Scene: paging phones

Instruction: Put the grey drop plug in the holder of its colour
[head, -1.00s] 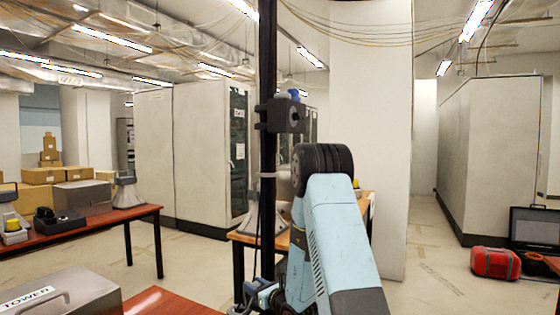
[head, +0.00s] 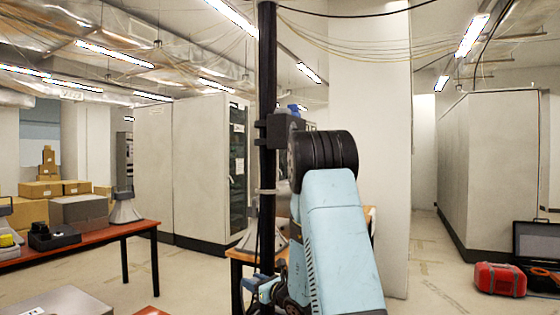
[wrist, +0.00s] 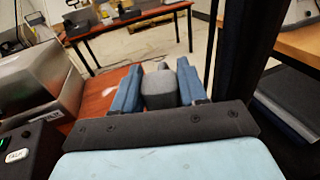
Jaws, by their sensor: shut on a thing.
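In the wrist view my gripper (wrist: 158,88) has its two blue fingers closed on the grey drop plug (wrist: 159,92). The plug is a grey rounded body with a narrower tip pointing away from me, held above the floor and a red-brown table edge. In the head view my blue arm and the black post hide the plug. I cannot make out a grey holder in either view.
A red-brown table (head: 85,243) at left bears a black tray (head: 53,237), a yellow item (head: 8,240) and a grey horn (head: 125,209). A metal case (wrist: 38,80) stands close at left in the wrist view. A red case (head: 499,279) lies on the floor at right.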

